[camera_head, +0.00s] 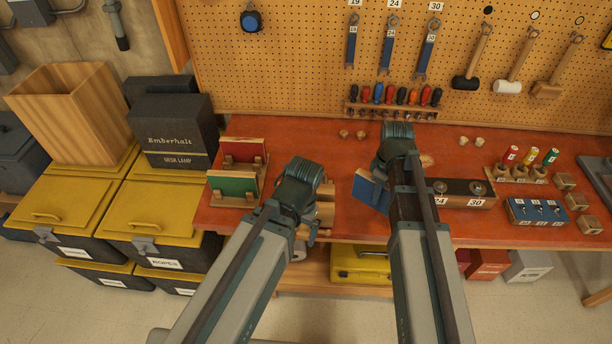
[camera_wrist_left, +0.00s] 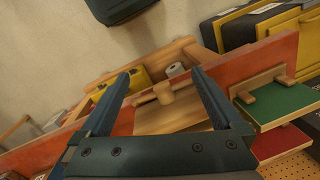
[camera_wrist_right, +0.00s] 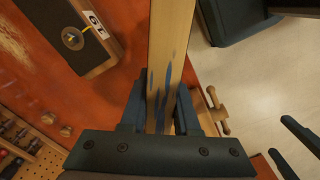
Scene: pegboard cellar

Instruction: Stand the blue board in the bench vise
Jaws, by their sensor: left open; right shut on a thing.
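The blue board (camera_head: 368,189) is held above the front part of the red bench in my right gripper (camera_head: 382,168). In the right wrist view the board shows edge-on as a tan strip (camera_wrist_right: 171,50) with blue smears between the shut fingers (camera_wrist_right: 162,95). The wooden bench vise (camera_head: 325,212) is at the bench's front edge, left of the board and partly hidden by my left arm. The vise also shows in the left wrist view (camera_wrist_left: 178,113), and its handle in the right wrist view (camera_wrist_right: 216,110). My left gripper (camera_wrist_left: 160,78) is open and empty near the vise.
A green board (camera_head: 233,187) and a red board (camera_head: 243,150) stand in wooden holders at the bench's left. A dark socket block (camera_head: 460,193) lies right of my right gripper. A blue box (camera_head: 537,211) is farther right. The bench's back middle is mostly clear.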

